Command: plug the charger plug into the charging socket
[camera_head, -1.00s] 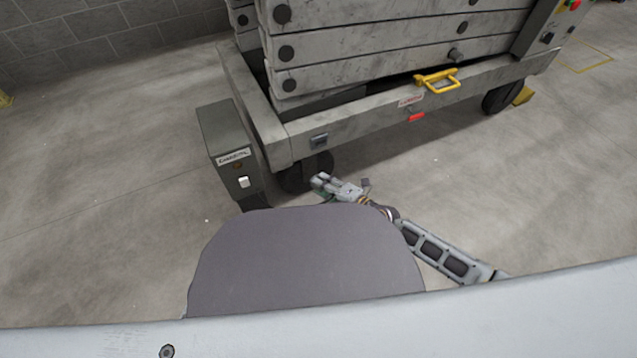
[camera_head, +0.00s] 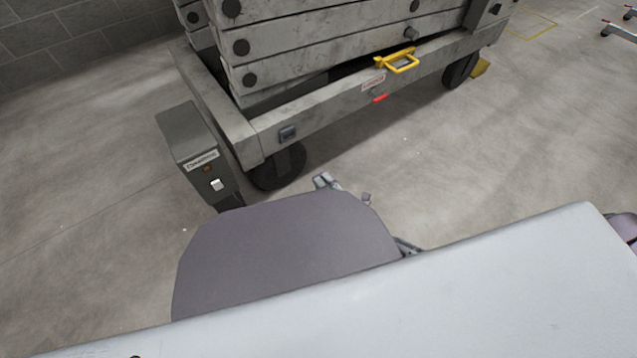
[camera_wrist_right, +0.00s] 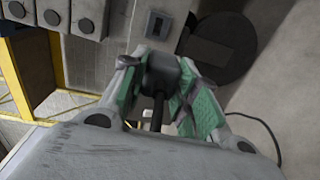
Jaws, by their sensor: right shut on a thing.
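The charger plug (camera_wrist_right: 165,72) is a dark block with a black cable. In the right wrist view, my right gripper (camera_wrist_right: 164,80) is shut on it between green-padded fingers. The charging socket (camera_head: 288,133) is a small dark rectangular fitting on the lift's grey lower frame; it also shows ahead of the plug in the wrist view (camera_wrist_right: 158,24). The plug is apart from the socket. In the head view only the tip of my right gripper (camera_head: 325,181) shows past my grey body panel, below and right of the socket; the plug is not clear there. My left gripper is not in view.
A grey charger box (camera_head: 187,133) with a label and a white part stands left of the lift frame (camera_head: 330,108). A dark wheel (camera_head: 279,168) sits below the socket. A yellow handle (camera_head: 402,61) juts from the frame.

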